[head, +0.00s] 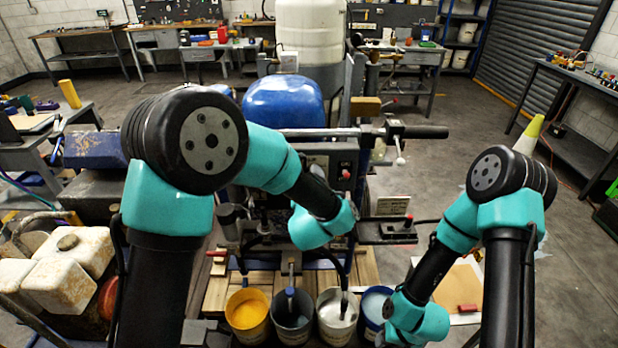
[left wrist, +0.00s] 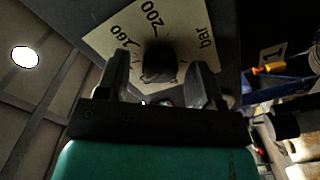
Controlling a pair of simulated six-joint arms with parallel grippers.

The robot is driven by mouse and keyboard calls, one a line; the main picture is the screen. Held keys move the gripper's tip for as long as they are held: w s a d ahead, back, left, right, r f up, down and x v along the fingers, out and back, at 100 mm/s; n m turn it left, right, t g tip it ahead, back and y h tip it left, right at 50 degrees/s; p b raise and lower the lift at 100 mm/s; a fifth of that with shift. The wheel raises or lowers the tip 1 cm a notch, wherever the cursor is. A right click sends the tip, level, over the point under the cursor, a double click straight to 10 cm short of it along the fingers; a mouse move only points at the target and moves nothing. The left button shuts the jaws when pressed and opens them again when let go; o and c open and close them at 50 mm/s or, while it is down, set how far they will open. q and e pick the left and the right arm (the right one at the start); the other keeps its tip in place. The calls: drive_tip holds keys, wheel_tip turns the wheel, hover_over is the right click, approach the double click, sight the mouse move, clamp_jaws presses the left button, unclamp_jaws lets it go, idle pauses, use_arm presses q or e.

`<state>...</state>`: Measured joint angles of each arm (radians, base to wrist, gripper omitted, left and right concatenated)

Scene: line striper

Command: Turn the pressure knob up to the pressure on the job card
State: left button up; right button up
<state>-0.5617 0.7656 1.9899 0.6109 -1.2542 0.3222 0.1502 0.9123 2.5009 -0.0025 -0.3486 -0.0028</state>
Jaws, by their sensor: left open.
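The pressure knob (left wrist: 158,62) is dark and sits on a pale dial plate (left wrist: 110,30) marked "160", "200" and "bar" in the left wrist view. My left gripper (left wrist: 160,82) is open, with one finger on each side of the knob. Whether either finger touches it, and where the knob points, is too dark to tell. In the head view my left wrist hides the knob and the fingers. A small pale card (head: 392,205) stands on the machine; its print is too small to read. My right gripper is not visible.
The line striper has a blue tank (head: 284,101) and a handlebar (head: 425,132). Paint pots, including a yellow one (head: 248,312), stand in front on wooden boards. A traffic cone (head: 529,135) stands at right. The floor right of the machine is mostly clear.

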use_arm(q)
drive_tip(key=shift+w, duration=0.5)
drive_tip(key=c, duration=0.9)
